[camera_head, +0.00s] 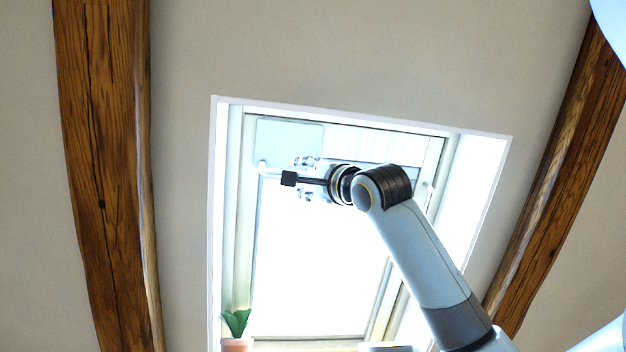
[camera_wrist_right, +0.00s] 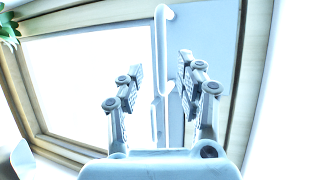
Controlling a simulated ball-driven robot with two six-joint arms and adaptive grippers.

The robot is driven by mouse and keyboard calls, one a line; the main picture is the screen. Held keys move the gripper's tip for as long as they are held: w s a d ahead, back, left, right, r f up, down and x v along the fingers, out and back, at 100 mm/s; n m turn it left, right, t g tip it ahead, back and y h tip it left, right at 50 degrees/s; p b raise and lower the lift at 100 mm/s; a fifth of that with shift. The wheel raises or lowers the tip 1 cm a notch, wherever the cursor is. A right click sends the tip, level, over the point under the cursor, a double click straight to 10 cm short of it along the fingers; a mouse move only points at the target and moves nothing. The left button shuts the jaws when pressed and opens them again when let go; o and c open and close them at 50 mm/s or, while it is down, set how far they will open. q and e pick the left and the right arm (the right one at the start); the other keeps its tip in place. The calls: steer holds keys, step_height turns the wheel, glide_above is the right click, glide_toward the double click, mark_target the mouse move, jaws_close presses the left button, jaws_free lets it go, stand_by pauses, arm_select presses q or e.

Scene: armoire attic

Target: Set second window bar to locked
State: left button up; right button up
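The window (camera_head: 320,260) is set in a slanted wall recess, its pane glaring white. A pale window bar runs across its upper part, and its bent left end (camera_head: 266,170) shows past my gripper in the head view. In the right wrist view the bar (camera_wrist_right: 161,40) runs between the fingers, with its hooked end at the top. My right gripper (camera_head: 303,180) is at the bar; it also shows in the wrist view (camera_wrist_right: 160,72), fingers apart on either side of the bar. Contact with the bar cannot be told. My left gripper is out of view.
A potted plant (camera_head: 236,328) stands at the lower left of the window recess. Wooden beams flank the window, one at left (camera_head: 105,180) and one at right (camera_head: 553,165). The recess frame (camera_head: 360,117) surrounds my right gripper's work area.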

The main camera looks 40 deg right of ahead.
steer(key=shift+v, duration=2.55)
